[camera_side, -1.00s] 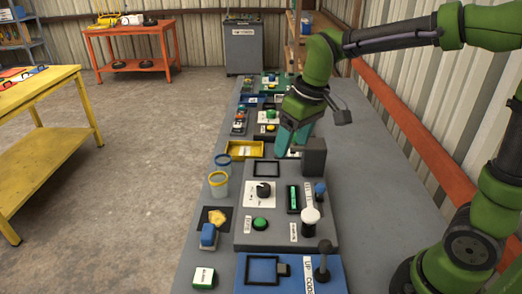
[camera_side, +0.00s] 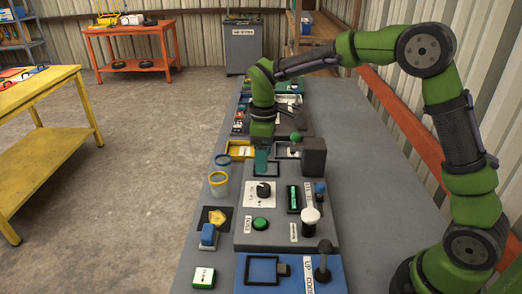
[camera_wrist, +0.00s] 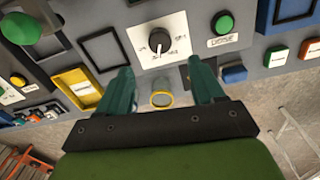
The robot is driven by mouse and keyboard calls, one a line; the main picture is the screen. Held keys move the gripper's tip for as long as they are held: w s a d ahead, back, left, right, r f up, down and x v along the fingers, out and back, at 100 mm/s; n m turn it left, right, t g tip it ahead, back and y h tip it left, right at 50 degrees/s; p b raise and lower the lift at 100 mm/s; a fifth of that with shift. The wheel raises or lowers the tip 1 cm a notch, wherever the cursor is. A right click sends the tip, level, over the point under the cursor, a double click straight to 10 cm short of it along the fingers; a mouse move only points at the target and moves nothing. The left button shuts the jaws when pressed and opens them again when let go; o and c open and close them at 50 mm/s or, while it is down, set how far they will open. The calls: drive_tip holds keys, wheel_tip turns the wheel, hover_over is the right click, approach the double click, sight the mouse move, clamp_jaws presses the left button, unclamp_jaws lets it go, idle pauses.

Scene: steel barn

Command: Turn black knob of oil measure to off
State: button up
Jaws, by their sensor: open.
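The black knob (camera_side: 263,189) sits on a white dial plate (camera_side: 252,199) on the near grey panel; it also shows in the wrist view (camera_wrist: 159,42), with small print around it too blurred to read. My gripper (camera_side: 261,170) points down just beyond the dial plate, above the panel's far part, in the side view. In the wrist view my gripper (camera_wrist: 161,72) has its two teal fingers spread apart with nothing between them. The knob lies ahead of the fingertips, between their lines, and does not appear to touch them.
A green button (camera_side: 260,223), a white-topped lever (camera_side: 310,217) and a dark grey block (camera_side: 313,157) stand on the panel near the knob. A yellow-rimmed cup (camera_side: 218,184) and a yellow tray (camera_side: 244,150) sit left. The table's right side is clear.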

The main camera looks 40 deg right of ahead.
sight(263, 186)
wheel_tip(263, 186, down, 9)
drive_tip(key=shift+f, duration=0.1)
idle(0.3)
drive_tip(key=c, duration=1.1)
drive_tip(key=shift+o, duration=0.2)
drive_tip(key=shift+m, duration=0.3)
drive_tip(key=m, duration=0.4)
drive_tip(key=shift+m, duration=0.3)
drive_tip(key=m, duration=0.4)
drive_tip(key=shift+m, duration=0.3)
